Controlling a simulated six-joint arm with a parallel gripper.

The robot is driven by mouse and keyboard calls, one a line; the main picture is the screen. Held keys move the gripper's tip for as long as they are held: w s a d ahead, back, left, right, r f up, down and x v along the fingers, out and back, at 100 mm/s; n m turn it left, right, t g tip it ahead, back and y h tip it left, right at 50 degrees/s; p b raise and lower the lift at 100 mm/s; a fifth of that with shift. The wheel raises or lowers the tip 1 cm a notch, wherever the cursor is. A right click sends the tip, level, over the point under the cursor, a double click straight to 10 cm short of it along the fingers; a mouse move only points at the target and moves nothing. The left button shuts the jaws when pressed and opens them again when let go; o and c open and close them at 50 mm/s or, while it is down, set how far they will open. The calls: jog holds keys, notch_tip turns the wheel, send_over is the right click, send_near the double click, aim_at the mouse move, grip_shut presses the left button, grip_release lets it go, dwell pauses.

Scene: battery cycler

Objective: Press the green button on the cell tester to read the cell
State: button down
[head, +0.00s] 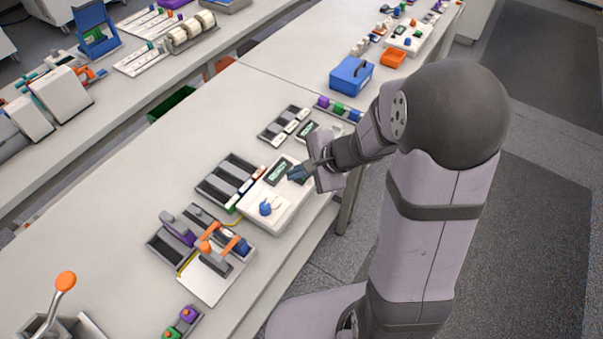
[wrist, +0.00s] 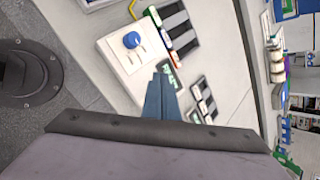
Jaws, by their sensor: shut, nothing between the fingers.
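A white device with a blue knob (head: 266,208) and a dark display (head: 279,171) stands near the bench's front edge. Its knob (wrist: 132,40) and part of its display (wrist: 171,72) also show in the wrist view. A second, smaller display (head: 307,130) sits just beyond it, partly behind my arm. I cannot tell which unit is the cell tester, and no green button shows clearly on either. My gripper (head: 294,174) is shut and empty, with its blue fingertips over the display end of the knobbed device. The shut fingers (wrist: 158,75) also show in the wrist view, hiding part of that device.
Dark slotted trays (head: 228,180) lie left of the knobbed device. A blue case (head: 350,76) stands farther along.

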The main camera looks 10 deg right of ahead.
jog(key=w+d+r+m+t+h, duration=0.1)
jog(key=w+d+r+m+t, duration=0.1)
jog(key=w+m, duration=0.3)
jog(key=shift+w+d+r+m+t, duration=0.35)
jog(key=shift+w+d+t, duration=0.2)
jog(key=shift+d, duration=0.15)
jog(key=shift+f, duration=0.15)
notch_tip(320, 180, down, 7)
jog(key=b, duration=0.5)
jog(key=shift+f+b, duration=0.75)
jog(key=shift+b, duration=0.55)
jog(key=shift+f+b, duration=0.95)
jog(key=shift+b, duration=0.35)
dwell(1.6)
jog(key=shift+r+p, duration=0.7)
jog(key=shift+r, duration=0.25)
